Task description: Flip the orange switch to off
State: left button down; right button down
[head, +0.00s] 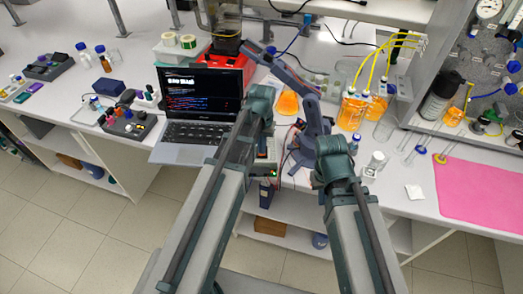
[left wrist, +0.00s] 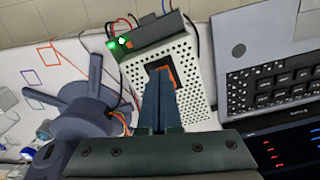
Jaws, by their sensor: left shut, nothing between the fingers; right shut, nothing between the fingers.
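The orange switch (left wrist: 172,77) is a rocker in a dark frame on top of a white perforated box (left wrist: 198,88) in the left wrist view. My left gripper (left wrist: 161,76) is shut and empty. Its fingertips overlap the switch and cover part of it; I cannot tell whether they touch. The rocker's tilt is not clear. A green light (left wrist: 111,44) glows at the box's end. In the head view my left arm hides much of the box, and its fingertips do not show clearly. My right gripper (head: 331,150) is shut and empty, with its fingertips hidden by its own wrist.
A laptop (head: 185,153) stands close left of the box. A small grey-blue robot arm (head: 312,122) stands close right of it. Flasks of orange liquid (head: 352,112) with yellow tubing are farther right. A pink mat (head: 480,190) lies at the far right.

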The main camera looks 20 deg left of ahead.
pick_arm(q)
jog(key=shift+f+b, duration=0.35)
jog(key=shift+f, duration=0.05)
jog(key=shift+r, duration=0.1)
notch_tip(320, 180, up, 7)
jog(key=p, duration=0.7)
dwell(0.3)
jog(key=s+d+f+m+b, duration=0.1)
jog(key=s+d+f+b, duration=0.2)
jog(key=s+d, duration=0.2)
jog(key=s+d+f+m+y+b, duration=0.1)
jog(key=s+d+f+m+b, duration=0.1)
jog(key=s+d, duration=0.3)
jog(key=s+f+b, duration=0.1)
jog(key=s, duration=0.3)
jog(key=shift+s+d+f, duration=0.15)
